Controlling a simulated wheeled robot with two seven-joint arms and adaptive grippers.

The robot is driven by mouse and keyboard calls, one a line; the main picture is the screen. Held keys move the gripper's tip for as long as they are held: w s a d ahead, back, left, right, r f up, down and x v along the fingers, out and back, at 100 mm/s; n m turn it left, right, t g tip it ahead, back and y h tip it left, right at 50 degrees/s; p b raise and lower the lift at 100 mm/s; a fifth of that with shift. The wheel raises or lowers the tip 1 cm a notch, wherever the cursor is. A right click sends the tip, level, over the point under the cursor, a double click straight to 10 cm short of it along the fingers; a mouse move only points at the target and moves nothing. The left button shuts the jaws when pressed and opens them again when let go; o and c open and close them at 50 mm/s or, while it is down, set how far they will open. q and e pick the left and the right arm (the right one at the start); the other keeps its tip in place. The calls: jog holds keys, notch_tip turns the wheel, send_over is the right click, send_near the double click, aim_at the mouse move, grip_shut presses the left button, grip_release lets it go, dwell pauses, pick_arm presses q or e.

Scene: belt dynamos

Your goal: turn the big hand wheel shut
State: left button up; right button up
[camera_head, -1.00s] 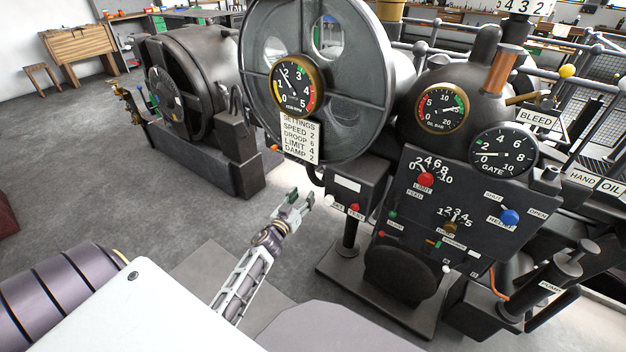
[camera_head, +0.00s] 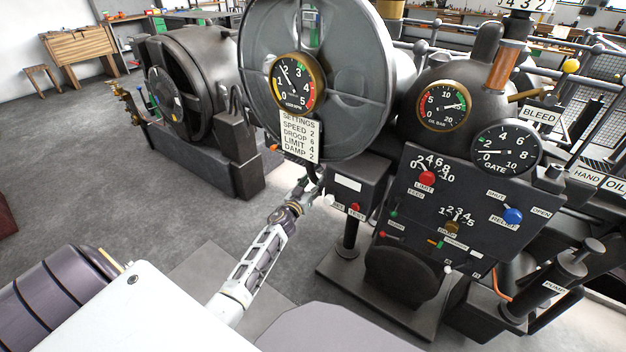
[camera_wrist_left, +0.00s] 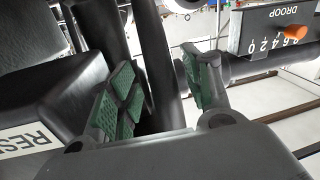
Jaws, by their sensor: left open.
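No part is plainly labelled as the hand wheel. A dark round disc (camera_head: 402,272) sits low under the sloping control panel (camera_head: 440,190); I cannot tell whether it is the wheel. My left gripper (camera_head: 309,190) is by the left side of the small box with the red TEST knob, below the settings card. In the left wrist view the green-padded fingers (camera_wrist_left: 160,88) stand apart, with a dark bar (camera_wrist_left: 158,60) between or just behind them. I cannot tell whether they touch it or what it belongs to. My right gripper is not in view.
The large spoked disc (camera_head: 350,100) stands behind the speed gauge (camera_head: 297,82). The GATE gauge (camera_head: 505,148) is at the right. In the left wrist view a DROOP scale (camera_wrist_left: 280,28) with an orange knob is close by. Open floor (camera_head: 100,190) lies to the left.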

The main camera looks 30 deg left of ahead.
pick_arm(q)
jog(key=shift+w, duration=1.2)
grip_shut()
